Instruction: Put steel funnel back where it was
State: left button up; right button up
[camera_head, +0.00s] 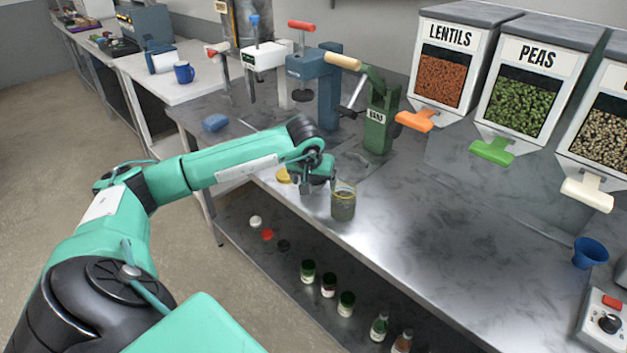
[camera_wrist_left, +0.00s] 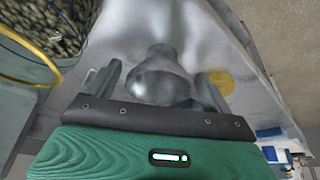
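The steel funnel (camera_wrist_left: 160,75) shows in the left wrist view as a shiny grey cone with a narrower neck, over the metal worktop. It lies between the two fingers of my left gripper (camera_wrist_left: 160,88), which stand apart with a visible gap on the funnel's left side. In the head view my left gripper (camera_head: 318,184) is low over the worktop's front part, and I cannot make out the funnel there. A glass jar (camera_head: 343,205) with a yellow rim and dark contents stands just right of the gripper; it also shows in the left wrist view (camera_wrist_left: 28,60). My right gripper is out of view.
A yellow lid (camera_head: 284,175) lies left of the gripper, near the worktop edge. A green press (camera_head: 380,118) and a blue press (camera_head: 318,85) stand behind. Dispensers line the wall. A blue funnel (camera_head: 590,252) is far right. The worktop's middle right is clear.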

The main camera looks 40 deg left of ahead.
pick_arm(q)
jog(key=shift+r, duration=0.1)
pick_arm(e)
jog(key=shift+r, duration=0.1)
pick_arm(q)
jog(key=shift+r, duration=0.25)
jog(key=b+v, duration=0.1)
jog(key=v, duration=1)
jog(key=shift+r, duration=0.3)
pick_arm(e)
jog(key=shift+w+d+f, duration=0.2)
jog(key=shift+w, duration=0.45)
pick_arm(q)
jog(key=shift+s, duration=0.15)
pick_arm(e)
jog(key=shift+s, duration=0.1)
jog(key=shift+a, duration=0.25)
pick_arm(q)
jog(key=shift+f, duration=0.1)
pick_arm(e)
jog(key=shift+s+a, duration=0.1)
